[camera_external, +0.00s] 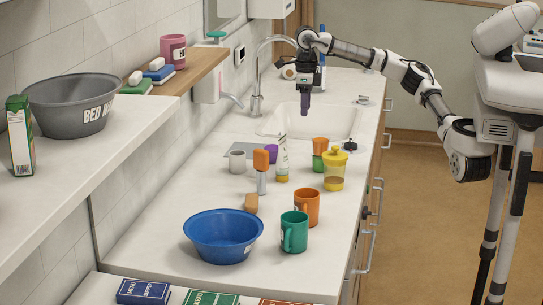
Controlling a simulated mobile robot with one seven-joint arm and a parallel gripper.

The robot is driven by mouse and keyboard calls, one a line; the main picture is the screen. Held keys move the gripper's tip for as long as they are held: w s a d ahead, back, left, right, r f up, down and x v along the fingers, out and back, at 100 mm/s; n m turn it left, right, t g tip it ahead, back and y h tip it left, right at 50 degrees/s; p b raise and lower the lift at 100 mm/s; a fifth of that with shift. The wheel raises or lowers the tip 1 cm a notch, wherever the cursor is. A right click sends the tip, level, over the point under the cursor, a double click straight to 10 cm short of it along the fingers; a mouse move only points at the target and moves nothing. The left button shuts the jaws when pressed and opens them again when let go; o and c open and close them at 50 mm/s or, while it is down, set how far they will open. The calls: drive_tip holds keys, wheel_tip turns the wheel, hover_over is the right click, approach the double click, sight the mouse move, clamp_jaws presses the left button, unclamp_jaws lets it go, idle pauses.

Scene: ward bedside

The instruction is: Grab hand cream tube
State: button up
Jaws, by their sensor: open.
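A slim white upright item (282,158) with greenish print and a yellow lower end stands on the counter, in front of the sink. It looks like the hand cream tube, but its label is too small to read. My gripper (305,108) points down over the sink area, behind and above this item and apart from it. The gripper is open. The gap between its fingers is hard to make out, and I see nothing held in it.
A purple cup (271,153), an orange-topped item (261,172) and a yellow-lidded jar (334,172) stand close around the tube. Nearer are an orange mug (307,207), a green mug (294,232) and a blue basin (222,237). The sink (335,122) and faucet (257,85) lie behind.

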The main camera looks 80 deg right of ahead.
sight(282, 148)
drive_tip(key=w+a+r+n+p, duration=0.15)
drive_tip(key=w+a+n, duration=0.45)
drive_tip(key=n, duration=0.9)
drive_tip(key=f, duration=0.8)
drive_tip(key=shift+a+f+p, duration=0.15)
drive_tip(key=shift+a+p, duration=0.1)
drive_tip(key=shift+p, duration=0.05)
drive_tip(key=shift+s+a+f+p, duration=0.1)
drive_tip(key=shift+f+p, duration=0.45)
drive_tip(key=shift+f, duration=0.8)
drive_tip(key=shift+s+a+f+p, duration=0.1)
drive_tip(key=shift+f+p, duration=0.45)
drive_tip(key=shift+f, duration=0.75)
drive_tip(key=shift+d, duration=0.1)
clamp_jaws()
